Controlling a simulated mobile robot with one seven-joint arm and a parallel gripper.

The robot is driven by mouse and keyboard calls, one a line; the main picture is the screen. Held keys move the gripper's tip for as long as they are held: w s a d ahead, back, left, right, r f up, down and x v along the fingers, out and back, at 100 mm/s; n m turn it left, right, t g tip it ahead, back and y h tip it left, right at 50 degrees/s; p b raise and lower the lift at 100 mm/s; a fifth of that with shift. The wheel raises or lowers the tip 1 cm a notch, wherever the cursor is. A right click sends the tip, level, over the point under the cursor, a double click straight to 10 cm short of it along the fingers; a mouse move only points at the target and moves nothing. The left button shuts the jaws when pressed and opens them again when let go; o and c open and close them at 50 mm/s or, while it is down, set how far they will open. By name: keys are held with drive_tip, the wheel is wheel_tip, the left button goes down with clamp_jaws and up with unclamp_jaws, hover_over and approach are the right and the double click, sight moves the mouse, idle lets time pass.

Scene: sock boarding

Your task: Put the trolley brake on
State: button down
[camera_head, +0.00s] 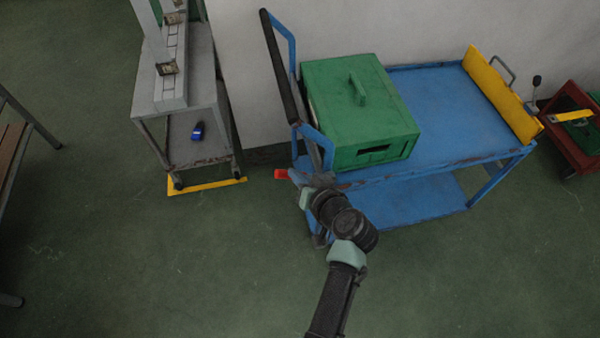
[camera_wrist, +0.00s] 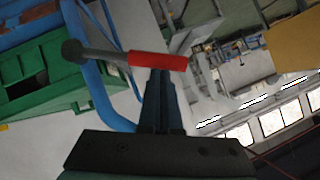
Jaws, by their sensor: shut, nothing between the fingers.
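The blue trolley (camera_head: 440,105) stands at the back wall with its black push handle (camera_head: 282,75) at the left end. A brake lever with a red grip (camera_head: 282,174) sticks out low at that end. In the wrist view the red grip (camera_wrist: 158,61) lies across the tips of my gripper (camera_wrist: 161,78), with a dark rod running left to a round knob. My gripper is shut with nothing between its fingers. I cannot tell whether the tips touch the red grip. In the head view my gripper (camera_head: 308,181) is beside the trolley's lower left corner, partly hidden by my arm.
A green box (camera_head: 358,110) with a top handle sits on the trolley's left half. A yellow board (camera_head: 500,95) closes its right end. A grey stand (camera_head: 215,100) with a blue item is to the left, beside yellow floor tape (camera_head: 215,185). The floor in front is clear.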

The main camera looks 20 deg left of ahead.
wheel_tip(320, 180, down, 12)
drive_tip(key=s+a+n+t+h+b, duration=0.1)
drive_tip(key=a+n+t+h+b, duration=0.1)
drive_tip(key=n+h+b, duration=0.2)
drive_tip(key=shift+s+a+r+n+t+h+b, duration=0.2)
drive_tip(key=shift+s+n+t+h+b, duration=0.15)
drive_tip(key=shift+b, duration=0.75)
drive_tip(key=shift+f, duration=0.1)
